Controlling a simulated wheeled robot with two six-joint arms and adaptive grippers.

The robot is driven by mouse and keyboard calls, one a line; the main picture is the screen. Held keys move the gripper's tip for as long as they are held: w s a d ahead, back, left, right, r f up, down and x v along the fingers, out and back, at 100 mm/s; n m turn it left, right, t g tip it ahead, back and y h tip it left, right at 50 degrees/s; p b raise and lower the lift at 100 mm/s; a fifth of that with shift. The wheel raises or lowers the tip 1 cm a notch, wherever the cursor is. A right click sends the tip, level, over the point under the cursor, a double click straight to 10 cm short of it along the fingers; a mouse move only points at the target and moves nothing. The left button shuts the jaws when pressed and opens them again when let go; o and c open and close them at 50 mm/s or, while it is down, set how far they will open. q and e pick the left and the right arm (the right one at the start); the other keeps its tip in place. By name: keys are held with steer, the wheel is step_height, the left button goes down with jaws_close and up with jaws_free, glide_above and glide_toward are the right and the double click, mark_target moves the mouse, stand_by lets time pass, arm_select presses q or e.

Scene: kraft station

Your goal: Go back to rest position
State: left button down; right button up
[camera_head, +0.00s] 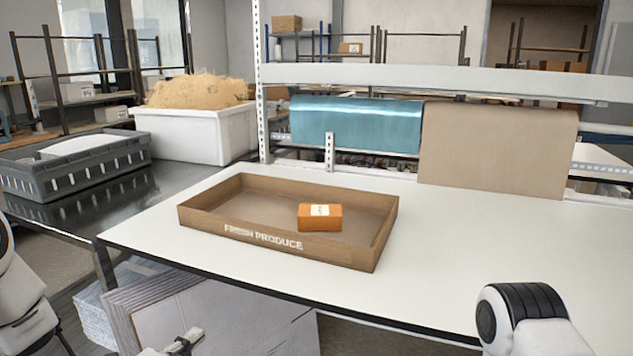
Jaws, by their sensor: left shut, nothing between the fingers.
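My left gripper (186,343) shows only in part at the bottom edge, below the front edge of the white table. It is shut and empty, well apart from the tray and the table top. My right gripper is out of view; only a part of my right arm shows at the lower right. A shallow brown cardboard tray (212,232) marked "FRESH PRODUCE" stands on the white table. A small orange box (320,217) with a white label rests inside the tray, toward its front right.
The white table (440,255) is clear right of the tray. A grey crate (75,165) and a white bin (200,135) of shredded filling stand on a dark table at left. Blue film (355,124) and brown paper (497,148) hang behind. Flat cardboard (225,315) leans below.

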arm_select(q)
steer(key=s+d+f+n+g+y, duration=0.15)
steer(key=s+f+n+g, duration=0.3)
steer(key=s+f, duration=0.65)
steer(key=s+d+f+n+g+y, duration=0.1)
steer(key=s+f+n+g+y, duration=0.15)
steer(key=s+f+g, duration=0.75)
steer(key=s+a+f+n+y, duration=0.1)
steer(key=s+a+f+n, duration=0.1)
steer(key=s+n, duration=0.3)
steer(key=s+a+f+n+g+y, duration=0.1)
steer(key=s+f+n, duration=0.4)
steer(key=n, duration=0.5)
steer(key=shift+s+a+f+n, duration=0.2)
steer(key=shift+s+a+n, duration=0.15)
steer(key=shift+a, duration=0.2)
